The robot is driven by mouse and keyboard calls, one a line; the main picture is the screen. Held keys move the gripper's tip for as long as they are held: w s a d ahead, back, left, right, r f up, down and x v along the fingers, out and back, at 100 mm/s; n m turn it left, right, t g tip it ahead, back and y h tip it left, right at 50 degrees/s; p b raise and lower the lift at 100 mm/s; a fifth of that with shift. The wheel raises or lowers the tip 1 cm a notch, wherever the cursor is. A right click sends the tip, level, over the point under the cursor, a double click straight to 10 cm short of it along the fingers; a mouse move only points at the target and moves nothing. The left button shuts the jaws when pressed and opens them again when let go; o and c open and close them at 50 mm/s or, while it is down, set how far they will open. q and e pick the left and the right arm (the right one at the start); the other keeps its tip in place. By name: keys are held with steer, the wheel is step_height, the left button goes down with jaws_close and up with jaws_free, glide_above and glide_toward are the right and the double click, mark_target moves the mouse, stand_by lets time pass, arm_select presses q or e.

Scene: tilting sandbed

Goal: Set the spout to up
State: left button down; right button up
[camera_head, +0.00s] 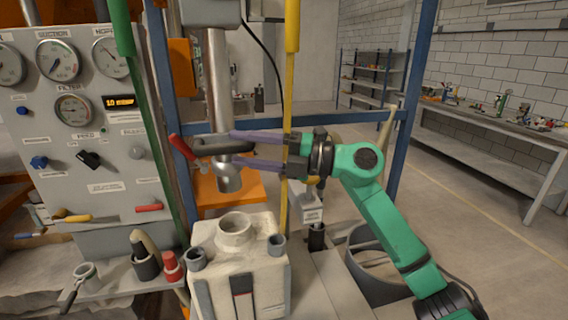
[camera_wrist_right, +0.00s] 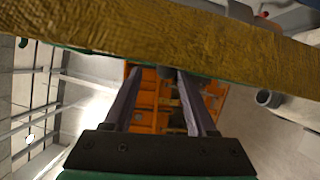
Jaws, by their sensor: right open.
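The spout (camera_head: 229,180) is a grey metal tube end that points downward below the vertical pipe (camera_head: 219,80) in the head view. A dark rounded bar (camera_head: 222,145) crosses it just above, and a red lever (camera_head: 184,148) sticks out at its left. My right gripper (camera_head: 236,147) comes in from the right with its two purple fingers apart. The dark bar's right end appears between or just behind the fingertips; contact cannot be told. In the right wrist view the open gripper (camera_wrist_right: 160,73) has a small dark end between its tips. My left gripper is not in view.
A pale block-shaped container (camera_head: 205,235) with a round neck (camera_head: 235,229) stands below the spout. A yellow pole (camera_head: 291,100) runs upright beside my right gripper. A gauge panel (camera_head: 110,160) fills the left. A yellow-brown band (camera_wrist_right: 160,35) crosses the wrist view.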

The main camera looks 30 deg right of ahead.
steer(key=b+v, duration=0.4)
steer(key=v, duration=0.5)
steer(key=shift+s+d+b, duration=0.25)
steer(key=shift+d+b, duration=0.05)
